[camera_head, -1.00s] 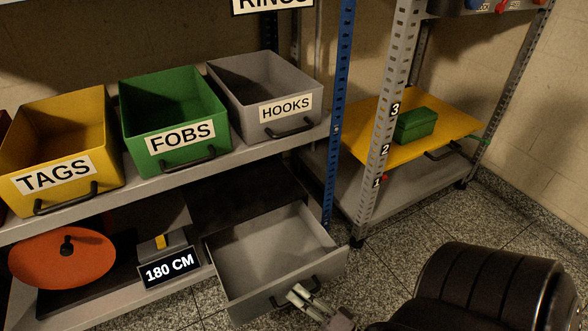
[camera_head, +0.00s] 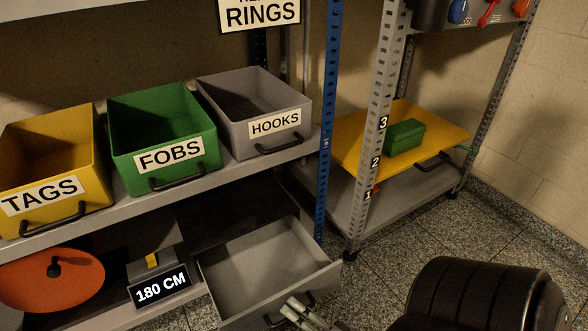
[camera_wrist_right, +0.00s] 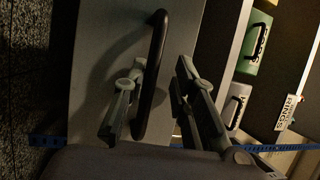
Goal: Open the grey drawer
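The grey drawer (camera_head: 262,270) stands pulled out under the lower left shelf, its empty inside visible in the head view. Its dark bar handle (camera_head: 310,297) is on the front panel, partly hidden by my right gripper (camera_head: 291,305). In the right wrist view the handle (camera_wrist_right: 152,85) runs between the two fingers of my right gripper (camera_wrist_right: 158,78). The fingers are spread, with a visible gap on the right side of the handle; whether the left fingertip touches it I cannot tell. My left gripper is not in view.
Yellow TAGS (camera_head: 80,150), green FOBS (camera_head: 208,125) and grey HOOKS (camera_head: 300,95) bins stand on the shelf above. A blue post (camera_head: 328,130) rises just right of the drawer. An orange disc (camera_head: 35,285) lies lower left. Speckled floor (camera_head: 385,275) is free on the right.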

